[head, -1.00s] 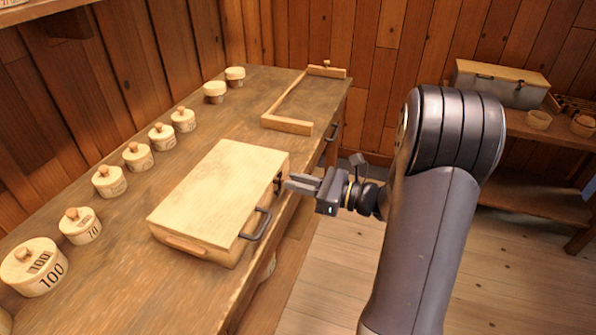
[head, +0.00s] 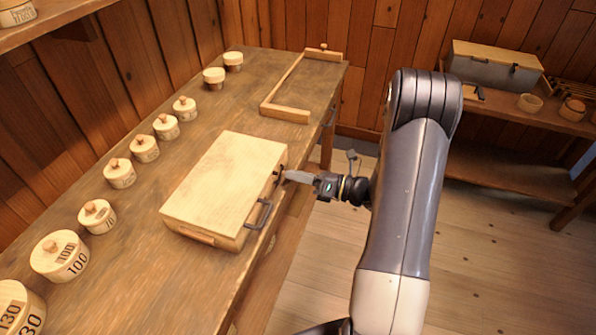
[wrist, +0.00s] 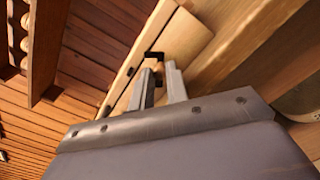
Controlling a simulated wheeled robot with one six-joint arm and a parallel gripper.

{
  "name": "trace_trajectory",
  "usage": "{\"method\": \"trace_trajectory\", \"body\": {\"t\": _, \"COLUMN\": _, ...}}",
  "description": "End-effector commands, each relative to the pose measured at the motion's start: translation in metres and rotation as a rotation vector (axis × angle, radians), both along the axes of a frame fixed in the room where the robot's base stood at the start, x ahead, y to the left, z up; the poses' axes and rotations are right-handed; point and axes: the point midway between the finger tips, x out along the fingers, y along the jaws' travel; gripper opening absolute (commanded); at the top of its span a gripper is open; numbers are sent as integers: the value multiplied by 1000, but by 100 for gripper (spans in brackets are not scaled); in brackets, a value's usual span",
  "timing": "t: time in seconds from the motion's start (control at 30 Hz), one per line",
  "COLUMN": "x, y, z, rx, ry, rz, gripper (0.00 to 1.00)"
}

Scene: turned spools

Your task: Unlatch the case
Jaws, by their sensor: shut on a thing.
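The closed pale wooden case (head: 225,180) lies flat on the workbench, with a dark handle (head: 262,214) on its front side. A small dark latch (head: 278,171) sits on that side, beyond the handle. My gripper (head: 287,176) reaches in from the right, its fingertips at this latch. In the wrist view the two grey fingers of my gripper (wrist: 160,75) are shut on the black latch (wrist: 153,56), which they partly hide. The case (wrist: 187,40) shows behind them. The lid looks down.
Several lidded wooden pots (head: 120,173) stand in a row along the bench's wall side. A wooden frame (head: 286,113) lies at the far end of the bench (head: 240,100). A grey box (head: 495,65) stands on a shelf at the right.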

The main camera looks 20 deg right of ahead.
Motion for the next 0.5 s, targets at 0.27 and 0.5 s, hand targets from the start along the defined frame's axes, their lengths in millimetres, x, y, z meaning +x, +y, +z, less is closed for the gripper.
{"method": "trace_trajectory", "body": {"t": 0.27, "x": 0, "y": 0, "z": -1, "rx": 9, "ry": 11, "rz": -1, "gripper": 0}}
{"method": "trace_trajectory", "body": {"t": 0.5, "x": 0, "y": 0, "z": -1, "rx": 8, "ry": 10, "rz": -1, "gripper": 17}}
